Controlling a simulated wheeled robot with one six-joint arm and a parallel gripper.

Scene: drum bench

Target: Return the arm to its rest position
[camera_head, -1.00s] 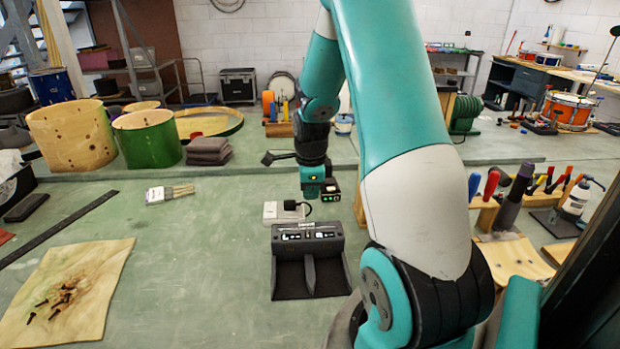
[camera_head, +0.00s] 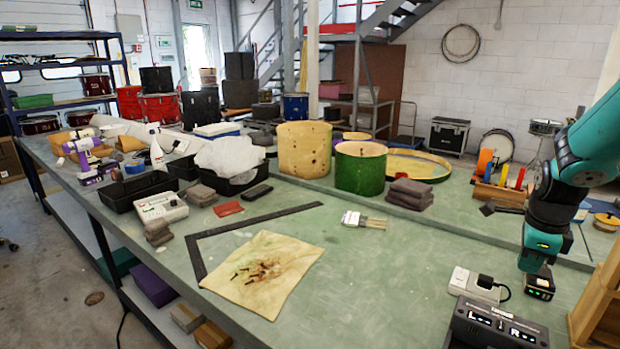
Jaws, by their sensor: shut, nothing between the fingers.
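My gripper (camera_head: 537,268) is at the lower end of my teal and black arm (camera_head: 592,145), at the right of the head view. It hangs above the right part of the green bench (camera_head: 400,255), near a white power strip (camera_head: 474,285). It is shut and holds nothing that I can see; its fingertips are small and dark and hard to make out. A dark box with green lights (camera_head: 540,284) shows just at or under it; I cannot tell whether they touch. Most of the arm is outside the right edge.
A wooden stand (camera_head: 600,305) is at lower right. Wooden (camera_head: 304,150) and green (camera_head: 360,168) drum shells, folded cloths (camera_head: 409,194), a brush (camera_head: 364,220) and a stained sheet (camera_head: 262,272) are further left.

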